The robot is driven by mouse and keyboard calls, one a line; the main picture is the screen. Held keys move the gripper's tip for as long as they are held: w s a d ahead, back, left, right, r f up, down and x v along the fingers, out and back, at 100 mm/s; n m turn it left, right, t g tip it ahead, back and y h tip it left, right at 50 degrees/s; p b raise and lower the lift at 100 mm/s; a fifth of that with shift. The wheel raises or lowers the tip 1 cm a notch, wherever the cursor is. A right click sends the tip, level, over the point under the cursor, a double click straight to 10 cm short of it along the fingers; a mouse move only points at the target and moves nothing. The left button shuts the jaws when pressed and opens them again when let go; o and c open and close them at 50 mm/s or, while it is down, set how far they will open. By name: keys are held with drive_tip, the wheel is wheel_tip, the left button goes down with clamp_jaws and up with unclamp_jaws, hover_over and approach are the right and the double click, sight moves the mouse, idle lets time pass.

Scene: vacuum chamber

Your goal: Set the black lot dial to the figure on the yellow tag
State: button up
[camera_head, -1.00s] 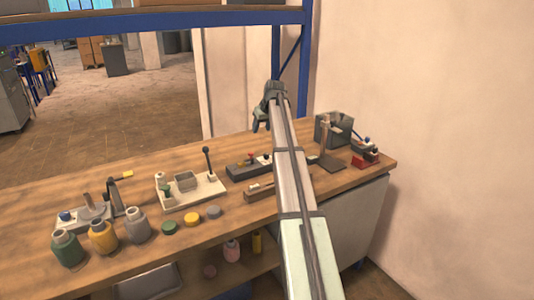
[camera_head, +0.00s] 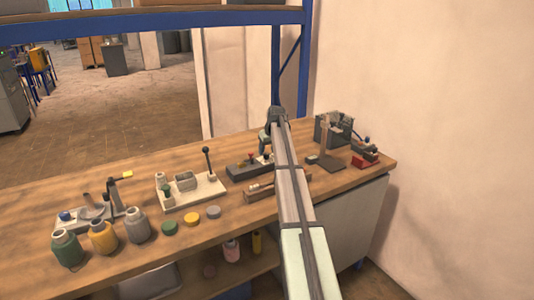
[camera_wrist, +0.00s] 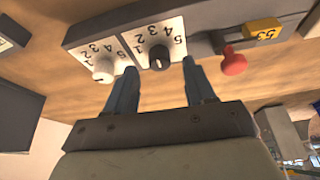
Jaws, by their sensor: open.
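The black lot dial (camera_wrist: 160,57) is a round knob on a white plate numbered 1 to 5 in the wrist view. Its pointer is hard to read. The yellow tag (camera_wrist: 263,31) lies to its right on the same dark panel (camera_wrist: 205,15); its small marks look like 53, seen turned, and I cannot read them surely. My gripper (camera_wrist: 159,67) is open, one finger on each side of the black dial in the picture; I cannot tell whether they touch it. In the head view, my gripper (camera_head: 268,134) is above the back of the bench, and my arm hides part of the panel.
A white dial (camera_wrist: 103,70) with a similar numbered plate sits left of the black one. A red knob (camera_wrist: 233,61) stands to the right. The wooden bench (camera_head: 110,190) also bears several bottles, a cream lever fixture (camera_head: 205,188) and a grey box (camera_head: 325,130) at right.

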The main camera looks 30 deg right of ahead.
drive_tip(key=shift+x, duration=1.15)
clamp_jaws()
